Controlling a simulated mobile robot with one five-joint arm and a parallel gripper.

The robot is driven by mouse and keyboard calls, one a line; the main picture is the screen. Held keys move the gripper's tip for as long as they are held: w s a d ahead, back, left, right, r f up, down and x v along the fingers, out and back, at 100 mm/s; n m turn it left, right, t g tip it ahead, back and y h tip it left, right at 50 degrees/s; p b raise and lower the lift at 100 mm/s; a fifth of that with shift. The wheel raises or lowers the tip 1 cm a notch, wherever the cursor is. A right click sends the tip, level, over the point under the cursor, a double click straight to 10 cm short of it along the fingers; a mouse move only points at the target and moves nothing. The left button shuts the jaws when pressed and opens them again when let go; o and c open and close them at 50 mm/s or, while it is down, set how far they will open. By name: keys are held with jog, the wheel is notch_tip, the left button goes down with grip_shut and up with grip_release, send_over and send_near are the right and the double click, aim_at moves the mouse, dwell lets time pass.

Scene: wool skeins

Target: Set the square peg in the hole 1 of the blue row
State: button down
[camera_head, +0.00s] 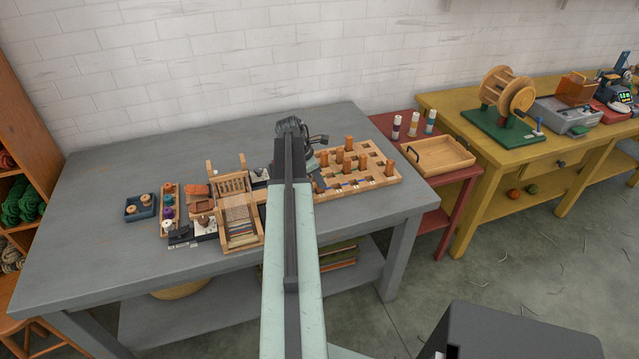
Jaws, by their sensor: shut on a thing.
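A light wooden peg board (384,181) with rows of holes lies at the right end of the grey table. Small blue marks (352,183) show near the board's front. My gripper (313,160) is over the left part of the board, partly behind my arm. It is shut on the square peg, but its fingertips and the peg are too small and covered to make out clearly. The hole numbers cannot be read.
A small loom (240,215) stands left of my arm on the grey table (110,255). Beside it are a spool rack (168,208) and a blue tray (139,208). A red table (455,177) with a wooden tray (440,155) stands to the right. The table's left side is clear.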

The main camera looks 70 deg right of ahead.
jog(key=c, duration=1.7)
grip_release()
jog(key=shift+f, duration=0.15)
jog(key=o, duration=0.4)
jog(key=shift+o, duration=0.2)
jog(key=p+v, duration=1.1)
jog(key=v, duration=0.1)
